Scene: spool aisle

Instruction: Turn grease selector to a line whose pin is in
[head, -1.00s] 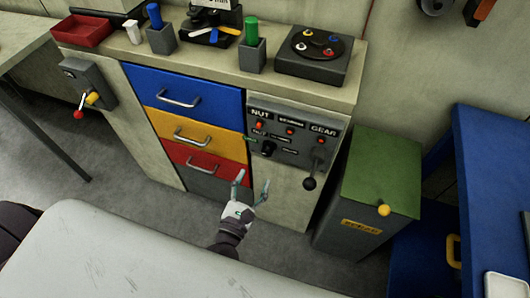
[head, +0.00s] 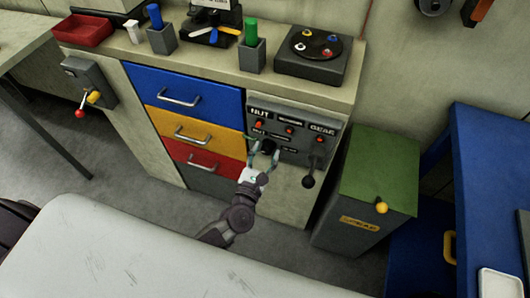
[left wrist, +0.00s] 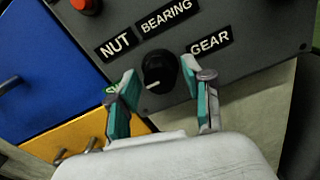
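The grease selector is a black round knob (left wrist: 159,72) on a dark grey panel (head: 290,155). Labels NUT, BEARING and GEAR are arranged around it in the left wrist view. In the head view the left gripper (head: 263,155) partly covers the knob. Red pins (head: 319,140) show in the panel's upper row; which are in is too small to tell.
A black ball-ended lever (head: 308,181) hangs at the panel's right. Blue, yellow and red drawers (head: 190,130) are to the left. A green-topped bin (head: 375,175) stands to the right. A black turntable box (head: 310,65) sits on the counter above.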

